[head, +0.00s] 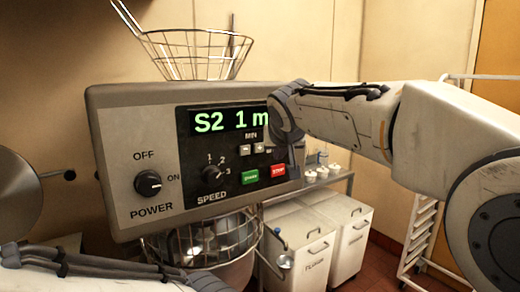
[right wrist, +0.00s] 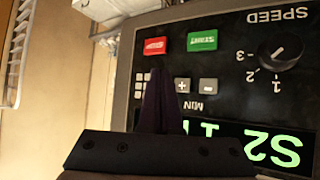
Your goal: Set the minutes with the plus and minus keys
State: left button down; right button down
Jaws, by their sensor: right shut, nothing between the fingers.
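The minus key (head: 245,150) and plus key (head: 259,147) sit under the MIN label on the black control panel (head: 190,170). In the right wrist view, which is upside down, the plus key (right wrist: 182,86) and minus key (right wrist: 208,86) show clearly. The green display (head: 225,121) reads "S2 1 m"; my right arm hides the rest. My right gripper (head: 292,160) is shut and empty, in front of the panel's right edge. In the right wrist view its dark fingers (right wrist: 158,80) are beside the plus key; I cannot tell whether they touch the panel. My left gripper is out of view.
A green START key (head: 250,177) and red STOP key (head: 278,171) sit below the plus and minus keys. The speed knob (head: 211,173) and power knob (head: 148,183) are to the left. A wire guard and bowl (head: 205,250) hang below. White bins (head: 310,240) stand behind.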

dwell(0.8)
jog(key=s+d+f+n+g+b, duration=0.2)
jog(key=s+f+g, duration=0.3)
jog(key=s+f, duration=1.1)
jog(key=s+d+f+n+g+b, duration=0.2)
jog(key=s+f+n+g, duration=0.2)
jog(key=s+f, duration=1.2)
jog(key=s+g, duration=0.1)
jog(key=s, duration=0.5)
jog(key=shift+g, duration=0.4)
jog(key=shift+d, duration=0.15)
